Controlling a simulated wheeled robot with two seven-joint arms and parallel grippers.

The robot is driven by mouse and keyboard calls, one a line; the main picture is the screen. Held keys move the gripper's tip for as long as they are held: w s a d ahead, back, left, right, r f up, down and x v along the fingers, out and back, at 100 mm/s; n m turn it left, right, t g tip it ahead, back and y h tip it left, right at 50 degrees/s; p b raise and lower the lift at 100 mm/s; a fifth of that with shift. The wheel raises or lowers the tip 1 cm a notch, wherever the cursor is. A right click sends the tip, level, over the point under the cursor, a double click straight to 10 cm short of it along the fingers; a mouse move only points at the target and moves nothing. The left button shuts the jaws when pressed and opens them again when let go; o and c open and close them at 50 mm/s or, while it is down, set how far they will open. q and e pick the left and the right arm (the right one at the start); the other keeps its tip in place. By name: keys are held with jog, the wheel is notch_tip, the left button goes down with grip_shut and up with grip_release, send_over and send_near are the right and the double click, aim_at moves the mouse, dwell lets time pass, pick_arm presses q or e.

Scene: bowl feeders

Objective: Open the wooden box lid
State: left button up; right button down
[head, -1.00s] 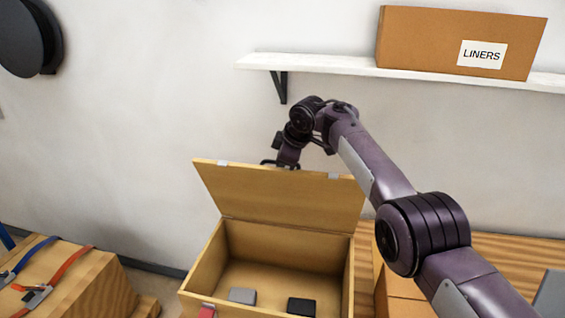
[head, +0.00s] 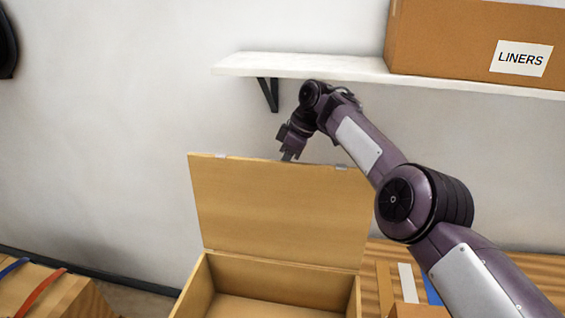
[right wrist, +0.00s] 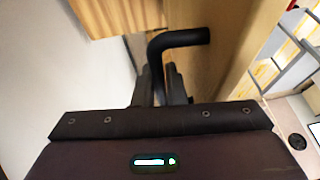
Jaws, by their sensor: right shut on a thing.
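The wooden box (head: 203,285) stands below with its light wooden lid (head: 280,215) raised to nearly upright at the back. My right gripper (head: 288,156) is at the lid's top edge, its fingertips partly hidden there. In the right wrist view, my right gripper (right wrist: 161,88) is shut on a bent black handle (right wrist: 180,38) beside a tan wooden panel (right wrist: 228,45). My left gripper is in neither view.
A white shelf (head: 300,66) on a black bracket is above the lid, holding a cardboard box labelled LINERS (head: 440,45). A wooden crate with red and blue straps (head: 40,295) stands at lower left. The wall is behind.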

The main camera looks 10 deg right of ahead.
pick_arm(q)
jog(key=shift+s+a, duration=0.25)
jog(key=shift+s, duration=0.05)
pick_arm(e)
jog(key=shift+s+f, duration=0.3)
jog(key=c, duration=1.8)
grip_release()
jog(key=o, duration=0.3)
jog(key=shift+w, duration=0.25)
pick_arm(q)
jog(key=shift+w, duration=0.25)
pick_arm(e)
jog(key=shift+d+r, duration=0.1)
jog(key=shift+r, duration=0.05)
